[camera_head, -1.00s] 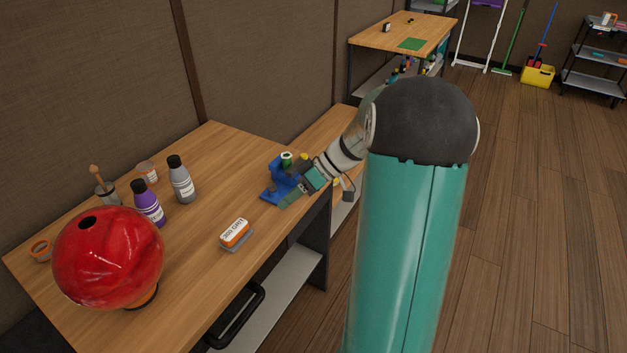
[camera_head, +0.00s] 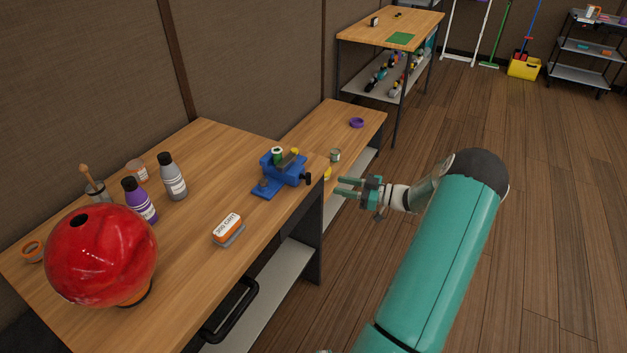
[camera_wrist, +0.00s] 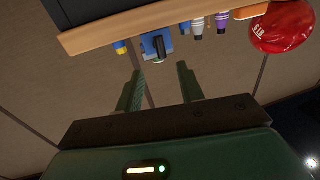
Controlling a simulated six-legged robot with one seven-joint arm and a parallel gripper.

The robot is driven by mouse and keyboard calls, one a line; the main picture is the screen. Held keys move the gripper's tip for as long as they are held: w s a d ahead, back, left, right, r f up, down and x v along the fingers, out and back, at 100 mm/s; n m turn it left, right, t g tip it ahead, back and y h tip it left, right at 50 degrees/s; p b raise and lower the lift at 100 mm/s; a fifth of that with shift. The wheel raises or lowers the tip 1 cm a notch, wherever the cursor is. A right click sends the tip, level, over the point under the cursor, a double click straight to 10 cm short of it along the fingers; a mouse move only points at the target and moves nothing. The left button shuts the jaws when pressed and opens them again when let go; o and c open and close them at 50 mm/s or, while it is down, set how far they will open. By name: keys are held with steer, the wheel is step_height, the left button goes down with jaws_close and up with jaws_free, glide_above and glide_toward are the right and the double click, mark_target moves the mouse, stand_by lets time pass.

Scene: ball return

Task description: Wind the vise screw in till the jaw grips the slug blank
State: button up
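The blue vise (camera_head: 268,188) stands near the right end of the wooden workbench, its black screw handle (camera_head: 307,179) at the right, by the bench edge. A green-and-white cylinder (camera_head: 277,155), perhaps the slug blank, shows at the top of the vise; whether the jaw touches it I cannot tell. A yellowish piece (camera_head: 293,153) is beside it. My gripper (camera_head: 343,187) is open and empty, off the bench to the right of the handle and apart from it. In the wrist view the vise (camera_wrist: 150,45) and dark handle (camera_wrist: 158,46) lie beyond my open fingers (camera_wrist: 160,68).
On the bench are a red bowling ball (camera_head: 100,258), a purple bottle (camera_head: 140,203), a grey bottle (camera_head: 172,178) and a grit block (camera_head: 227,229). A lower bench behind holds a purple ring (camera_head: 357,123) and a small can (camera_head: 335,155). Open floor lies right.

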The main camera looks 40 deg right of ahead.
mark_target(306, 178)
steer(key=x, duration=1)
steer(key=shift+r, duration=0.1)
steer(key=shift+s, duration=0.1)
jaws_close()
